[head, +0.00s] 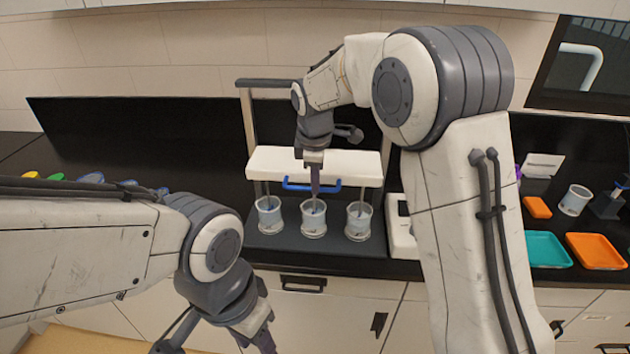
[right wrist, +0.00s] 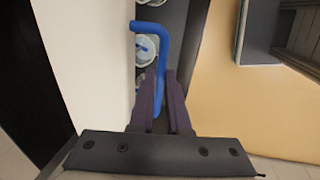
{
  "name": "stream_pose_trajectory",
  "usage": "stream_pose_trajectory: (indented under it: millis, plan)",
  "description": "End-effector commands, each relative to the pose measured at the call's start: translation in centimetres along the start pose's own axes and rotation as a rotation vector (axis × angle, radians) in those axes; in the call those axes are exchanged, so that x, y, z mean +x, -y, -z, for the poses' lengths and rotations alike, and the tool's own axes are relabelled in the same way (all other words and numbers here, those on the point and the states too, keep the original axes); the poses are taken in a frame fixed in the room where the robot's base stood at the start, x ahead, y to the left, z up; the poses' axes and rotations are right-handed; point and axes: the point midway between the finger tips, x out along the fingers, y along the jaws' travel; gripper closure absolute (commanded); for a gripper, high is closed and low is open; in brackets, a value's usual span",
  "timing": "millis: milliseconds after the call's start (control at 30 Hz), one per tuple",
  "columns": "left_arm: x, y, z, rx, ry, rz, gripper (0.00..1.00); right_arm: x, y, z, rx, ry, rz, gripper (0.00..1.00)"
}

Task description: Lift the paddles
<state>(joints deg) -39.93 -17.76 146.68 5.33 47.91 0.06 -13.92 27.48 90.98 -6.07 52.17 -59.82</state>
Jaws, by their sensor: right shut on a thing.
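A stirring stand holds a white crossbar (head: 350,165) between two uprights, with a blue handle (head: 332,184) on its front. Thin paddle shafts (head: 363,200) hang from the crossbar into three beakers: left (head: 269,216), middle (head: 313,219) and right (head: 358,222). The paddles' lower ends are hard to make out inside the beakers. My right gripper (head: 315,183) is shut on the blue handle, which also shows between its fingers in the right wrist view (right wrist: 160,40). My left gripper (head: 264,338) hangs low in front of the counter, apart from the stand; its fingers are partly hidden.
The stand's dark base (head: 290,241) sits on the black counter. A white device (head: 400,228) stands just right of the stand.

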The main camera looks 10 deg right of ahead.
Motion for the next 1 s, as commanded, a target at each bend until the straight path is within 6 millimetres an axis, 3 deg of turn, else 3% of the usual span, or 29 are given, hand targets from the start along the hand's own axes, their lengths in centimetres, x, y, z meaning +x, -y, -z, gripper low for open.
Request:
stream_pose_trajectory:
  millis: [733, 867, 1000]
  plan:
    - [-0.1, 0.0, 0.0, 0.000, 0.000, 0.000, 0.55, -0.2, 0.0, 0.1, 0.000, -0.001, -0.001, 1.00]
    - [-1.1, -0.1, 0.1, 0.000, 0.000, 0.000, 0.55, -1.4, -0.3, 0.1, 0.000, -0.002, -0.002, 1.00]
    - [-3.1, -0.2, 0.2, -0.001, 0.000, 0.000, 0.55, -3.9, -0.8, 0.1, 0.000, -0.002, -0.004, 1.00]
